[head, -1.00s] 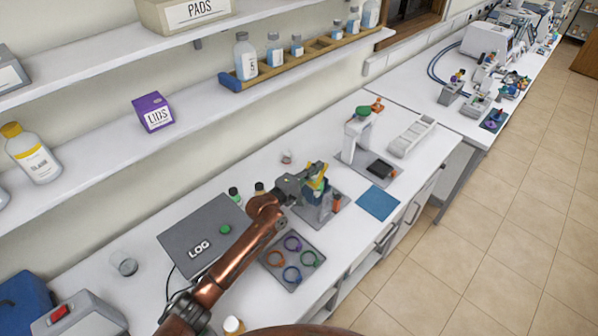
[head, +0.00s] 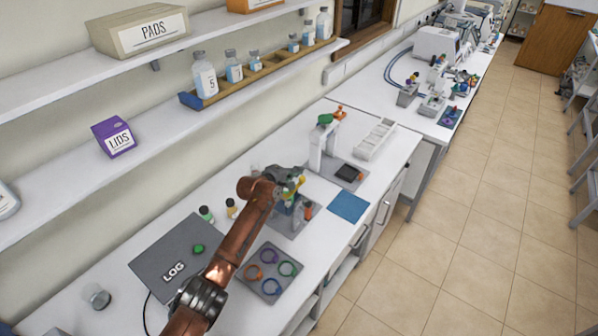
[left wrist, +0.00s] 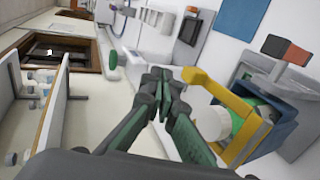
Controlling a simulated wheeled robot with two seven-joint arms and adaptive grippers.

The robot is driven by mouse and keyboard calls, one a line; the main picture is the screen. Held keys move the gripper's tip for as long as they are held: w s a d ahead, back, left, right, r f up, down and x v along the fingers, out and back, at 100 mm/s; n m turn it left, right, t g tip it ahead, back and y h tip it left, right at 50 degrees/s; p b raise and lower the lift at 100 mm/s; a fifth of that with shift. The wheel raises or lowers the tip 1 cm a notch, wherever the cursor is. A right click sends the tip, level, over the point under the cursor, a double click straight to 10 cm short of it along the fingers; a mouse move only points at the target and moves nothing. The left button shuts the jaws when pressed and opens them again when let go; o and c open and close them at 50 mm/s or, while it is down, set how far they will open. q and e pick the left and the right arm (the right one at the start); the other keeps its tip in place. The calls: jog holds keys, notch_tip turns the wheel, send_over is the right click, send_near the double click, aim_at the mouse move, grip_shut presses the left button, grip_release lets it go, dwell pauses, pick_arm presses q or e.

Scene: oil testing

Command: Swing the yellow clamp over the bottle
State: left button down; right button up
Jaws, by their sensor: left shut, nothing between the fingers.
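The yellow clamp (left wrist: 215,88) is on the right in the left wrist view, a bent bar reaching out from a blue holder (left wrist: 278,122) beside a white-topped bottle (left wrist: 210,122). The bottle leans sideways in this view, and green shows behind it. I cannot tell whether the clamp lies fully over the bottle. In the head view the clamp (head: 298,183) is small and partly hidden by my left gripper (head: 285,176). The left gripper's fingertips (left wrist: 160,76) are together and empty, left of the clamp's end with a small apparent gap. My right gripper is not seen.
An orange knob (head: 308,211) stands at the fixture's right. A tray of coloured rings (head: 270,287) and a LOG folder (head: 150,262) lie nearer. A white stand (head: 318,150) is behind, with a blue mat (head: 348,207) to the right. A shelf (head: 165,128) runs along the left.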

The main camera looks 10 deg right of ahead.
pick_arm(q)
jog(key=shift+d+r+p, duration=0.3)
jog(key=shift+r+p, duration=0.3)
jog(key=shift+r, duration=0.1)
jog(key=shift+s+r, duration=0.1)
jog(key=shift+r, duration=0.15)
notch_tip(320, 180, up, 10)
jog(key=p, duration=0.7)
jog(key=shift+p, duration=0.3)
